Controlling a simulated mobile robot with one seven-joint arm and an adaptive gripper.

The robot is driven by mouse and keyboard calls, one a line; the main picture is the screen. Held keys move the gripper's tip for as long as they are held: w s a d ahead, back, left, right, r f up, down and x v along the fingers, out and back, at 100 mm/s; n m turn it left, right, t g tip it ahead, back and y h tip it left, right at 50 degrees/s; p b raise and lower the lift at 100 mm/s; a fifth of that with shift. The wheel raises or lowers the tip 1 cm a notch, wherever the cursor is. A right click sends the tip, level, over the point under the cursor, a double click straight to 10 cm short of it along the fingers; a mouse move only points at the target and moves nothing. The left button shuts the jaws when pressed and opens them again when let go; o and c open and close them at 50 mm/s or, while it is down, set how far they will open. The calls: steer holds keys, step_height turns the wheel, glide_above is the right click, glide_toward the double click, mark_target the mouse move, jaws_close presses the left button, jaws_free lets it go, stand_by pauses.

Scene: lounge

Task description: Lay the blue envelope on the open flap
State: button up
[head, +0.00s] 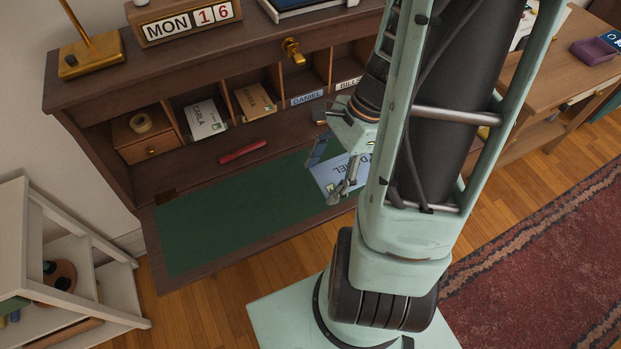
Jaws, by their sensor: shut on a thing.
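The blue envelope (327,173) is pale blue, with printed lettering that reads in part "DANIEL". My gripper (334,172) is shut on it, and the fingers and arm cover part of it. The open flap (225,221) of the desk is a wooden board with a green inlay. The envelope shows over the right part of the flap. I cannot tell whether it touches the flap or hangs just above it.
Pigeonholes behind the flap hold a white envelope (204,119) marked "CARLA" and a brown envelope (254,101). A "DANIEL" label (307,97) marks another slot. A red object (242,152) lies in front of them. The flap's left and middle are clear. A white shelf (60,262) stands left.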

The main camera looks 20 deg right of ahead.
steer(key=b, duration=0.5)
glide_above(303, 185)
steer(key=d, duration=0.1)
steer(key=f, duration=0.7)
steer(key=shift+s+d, duration=0.15)
steer(key=shift+s, duration=0.1)
steer(key=f+b, duration=0.3)
steer(key=shift+w, duration=0.25)
steer(key=shift+f, duration=0.2)
steer(key=shift+f+b, duration=0.55)
steer(key=o, duration=1.1)
